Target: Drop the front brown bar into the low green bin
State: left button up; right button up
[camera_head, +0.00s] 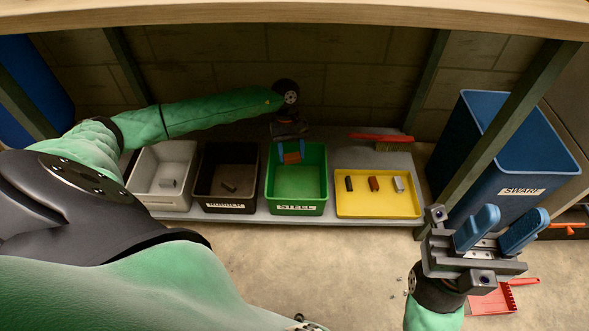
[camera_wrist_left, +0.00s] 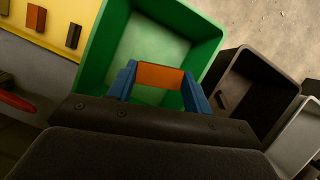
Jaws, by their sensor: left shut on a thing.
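The low green bin (camera_head: 298,190) stands in the row of bins on the grey shelf, with a label reading STEEL on its front. It also shows in the left wrist view (camera_wrist_left: 97,58) and looks empty. My left gripper (camera_head: 290,152) is over the back part of the green bin. It is shut on a brown bar (camera_head: 292,157), which shows orange-brown between the blue fingers in the left wrist view (camera_wrist_left: 160,76). My right gripper (camera_head: 498,232) is at the lower right, its blue fingers apart with nothing between them.
A yellow tray (camera_head: 375,208) right of the green bin holds several small bars. A black bin (camera_head: 228,205) and a white bin (camera_head: 163,198) stand to the left. A red-handled brush (camera_head: 385,140) lies behind the tray. A wooden beam (camera_head: 300,12) crosses above.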

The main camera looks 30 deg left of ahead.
aim_at(292, 162)
pick_arm(q)
notch_tip(292, 162, down, 4)
jog(key=shift+r+b, duration=0.1)
jog(key=shift+b, duration=0.5)
jog(key=shift+f, duration=0.6)
jog(key=o, duration=1.1)
jog(key=p+v, duration=0.1)
jog(key=v, duration=0.6)
jog(key=shift+r+p, duration=0.4)
jog(key=shift+a, duration=0.1)
